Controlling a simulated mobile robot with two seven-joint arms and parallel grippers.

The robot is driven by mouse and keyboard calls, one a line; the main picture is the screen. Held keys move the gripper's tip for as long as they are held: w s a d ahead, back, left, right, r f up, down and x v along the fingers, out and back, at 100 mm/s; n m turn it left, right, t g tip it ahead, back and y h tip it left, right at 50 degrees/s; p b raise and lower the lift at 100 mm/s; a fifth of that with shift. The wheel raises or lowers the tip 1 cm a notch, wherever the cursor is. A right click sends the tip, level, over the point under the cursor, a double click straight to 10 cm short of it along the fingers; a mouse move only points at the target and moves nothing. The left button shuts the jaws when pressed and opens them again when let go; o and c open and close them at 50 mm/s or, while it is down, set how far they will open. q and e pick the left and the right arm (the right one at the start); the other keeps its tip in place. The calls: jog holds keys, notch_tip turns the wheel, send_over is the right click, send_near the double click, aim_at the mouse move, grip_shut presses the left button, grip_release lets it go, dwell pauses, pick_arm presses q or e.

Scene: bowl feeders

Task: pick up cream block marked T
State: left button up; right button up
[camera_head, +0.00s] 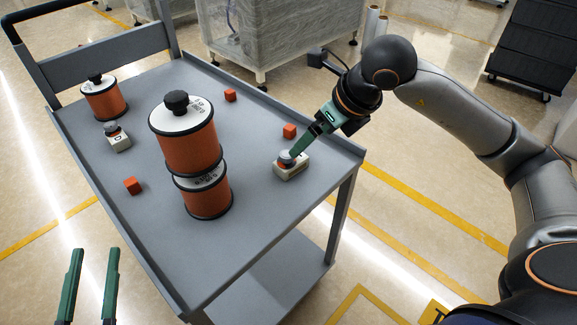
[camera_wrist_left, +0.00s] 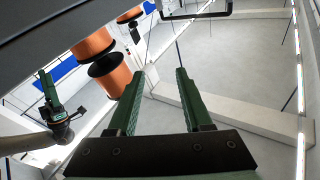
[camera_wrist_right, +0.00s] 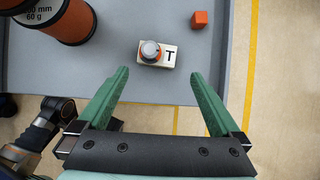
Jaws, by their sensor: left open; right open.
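The cream block marked T (camera_head: 291,171) sits on the grey cart top near its right edge, with a round grey knob on an orange-red base. In the right wrist view the block (camera_wrist_right: 169,57) shows its black T, just ahead of the fingertips and between their lines. My right gripper (camera_head: 298,150) is open, its green fingers angled down at the block's knob in the head view; whether they touch it I cannot tell. My left gripper (camera_head: 94,251) is open and empty, off the cart at the lower left; its fingers also show in the left wrist view (camera_wrist_left: 160,73).
Two stacked orange spools (camera_head: 190,145) stand mid-cart. Another spool (camera_head: 104,99) and a second cream block (camera_head: 118,142) are at the far left. Small orange cubes lie at the right (camera_head: 289,131), back (camera_head: 230,95) and left (camera_head: 132,185). The cart's front area is clear.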

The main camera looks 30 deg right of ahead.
send_over(291, 164)
jog(key=s+d, duration=0.1)
jog(key=d, duration=0.1)
jog(key=f, duration=0.4)
jog(key=shift+s+f+b, duration=0.2)
jog(key=shift+f+b, duration=0.05)
jog(key=shift+b, duration=0.15)
jog(key=x, duration=0.2)
jog(key=b+x, duration=0.1)
jog(key=x, duration=0.2)
jog(key=shift+w+a, duration=0.2)
jog(key=shift+a, duration=0.05)
pick_arm(q)
jog(key=s+d+r+m+t+h, duration=0.1)
jog(key=s+r+m+t+h, duration=0.2)
jog(key=r, duration=0.8)
jog(key=s+m+h, duration=0.1)
jog(key=s+h, duration=0.1)
jog(key=h, duration=0.1)
jog(key=shift+m, duration=0.4)
pick_arm(e)
jog(key=shift+r, duration=0.1)
jog(key=shift+c, duration=0.2)
pick_arm(q)
jog(key=shift+w, duration=0.1)
pick_arm(e)
jog(key=c, duration=1.2)
